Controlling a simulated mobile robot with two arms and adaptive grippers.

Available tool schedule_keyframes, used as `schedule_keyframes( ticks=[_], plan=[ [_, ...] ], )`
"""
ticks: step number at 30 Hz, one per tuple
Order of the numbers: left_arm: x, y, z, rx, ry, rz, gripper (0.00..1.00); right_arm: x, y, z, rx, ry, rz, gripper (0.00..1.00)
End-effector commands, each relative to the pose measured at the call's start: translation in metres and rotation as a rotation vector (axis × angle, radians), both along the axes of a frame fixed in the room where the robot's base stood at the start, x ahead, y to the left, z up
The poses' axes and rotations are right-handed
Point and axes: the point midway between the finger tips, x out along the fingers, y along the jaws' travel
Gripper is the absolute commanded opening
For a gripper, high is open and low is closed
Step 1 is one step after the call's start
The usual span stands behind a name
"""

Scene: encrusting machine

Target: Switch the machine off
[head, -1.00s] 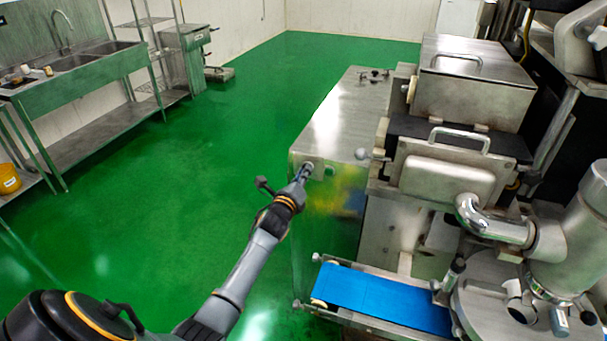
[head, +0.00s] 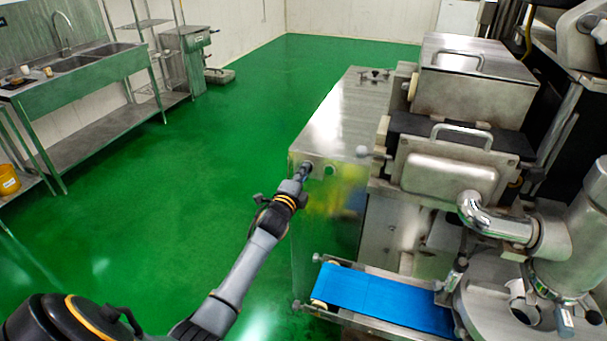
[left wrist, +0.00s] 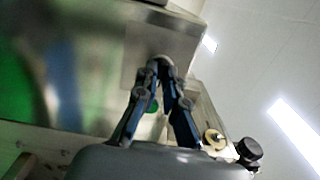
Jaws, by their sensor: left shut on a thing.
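The machine (head: 345,115) is a steel cabinet with hoppers and a blue belt, at the centre and right of the head view. A small round knob (left wrist: 160,60) sits on its end panel near the top edge. My left gripper (head: 304,170) reaches this panel from the left. In the left wrist view its blue-edged fingers (left wrist: 159,70) converge and are shut on the knob, which they mostly hide. A round button (head: 330,171) is just right of the gripper in the head view. My right gripper is not in view.
The blue conveyor belt (head: 385,300) juts out low on the machine's near side. A sink bench (head: 75,75) stands along the left wall, and a yellow bucket (head: 8,180) is at the left edge. The green floor (head: 190,165) between is clear.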

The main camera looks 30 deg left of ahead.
Motion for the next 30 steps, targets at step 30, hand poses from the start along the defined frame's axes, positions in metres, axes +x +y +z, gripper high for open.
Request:
schedule_keyframes(
  ticks=[30],
  plan=[
    [0.0000,-0.0006,-0.0017,-0.715,-0.170,0.001,0.00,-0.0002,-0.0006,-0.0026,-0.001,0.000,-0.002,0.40]
  ],
)
